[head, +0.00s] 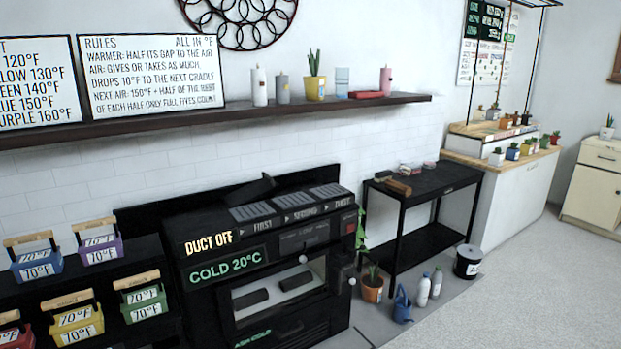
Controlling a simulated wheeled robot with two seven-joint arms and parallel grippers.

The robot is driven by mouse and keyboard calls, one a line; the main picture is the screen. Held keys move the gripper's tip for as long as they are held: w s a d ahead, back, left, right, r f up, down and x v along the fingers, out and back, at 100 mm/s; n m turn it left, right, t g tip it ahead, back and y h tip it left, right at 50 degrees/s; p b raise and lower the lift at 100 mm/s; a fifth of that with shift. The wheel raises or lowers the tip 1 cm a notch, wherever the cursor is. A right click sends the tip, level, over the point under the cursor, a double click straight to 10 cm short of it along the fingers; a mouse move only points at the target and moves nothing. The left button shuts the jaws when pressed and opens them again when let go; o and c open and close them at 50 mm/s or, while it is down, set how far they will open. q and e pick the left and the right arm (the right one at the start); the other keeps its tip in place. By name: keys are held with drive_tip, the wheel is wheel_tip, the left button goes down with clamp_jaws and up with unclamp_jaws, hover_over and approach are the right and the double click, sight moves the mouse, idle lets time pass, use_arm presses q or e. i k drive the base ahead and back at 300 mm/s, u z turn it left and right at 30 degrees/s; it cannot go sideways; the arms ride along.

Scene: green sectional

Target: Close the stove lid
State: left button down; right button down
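The black stove (265,265) stands against the white tiled wall at the lower middle of the head view. Its front has a "DUCT OFF" label, a green "COLD 20°C" display (228,265) and a pale window or opening (275,292) with dark blocks inside. Three grey slotted panels (290,203) lie along its top. A dark angled piece (256,187) sticks up at the top left of the stove, and a low black panel stands behind it. I cannot tell which part is the lid or how far it is open. Neither gripper is in view.
Small coloured crates (72,318) marked 70°F sit on a black rack at left. A black side table (425,185), a potted plant (372,287), a blue watering can (402,305), bottles and a dark bucket (468,262) stand right of the stove. Pale floor at lower right is clear.

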sight(263, 188)
drive_tip(key=z, duration=0.8)
drive_tip(key=i, duration=2.45)
drive_tip(key=u, duration=0.6)
